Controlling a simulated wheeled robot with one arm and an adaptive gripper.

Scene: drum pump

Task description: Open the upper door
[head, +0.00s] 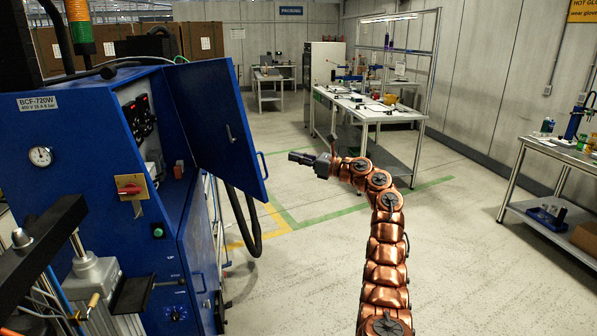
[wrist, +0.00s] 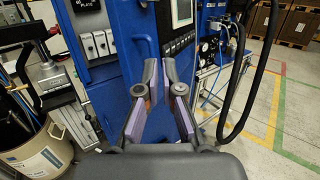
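The blue cabinet (head: 85,165) stands on the left in the head view. Its upper door (head: 213,115) stands swung well out from the opening, with a bar handle (head: 264,166) at its free edge. Meters and switches show inside the opening. My gripper (head: 294,157) is just right of the handle in the picture, with a visible gap between them; their depth is hard to judge. In the wrist view my gripper (wrist: 161,68) has a narrow gap between its fingertips and nothing visible held. Blue cabinet parts show behind it.
A lower door (head: 200,255) sits below the opening. A dark hose (head: 248,225) hangs behind the upper door, also at right in the wrist view. A workbench (head: 365,108) stands further back and a side table (head: 560,155) at right. The floor between is clear.

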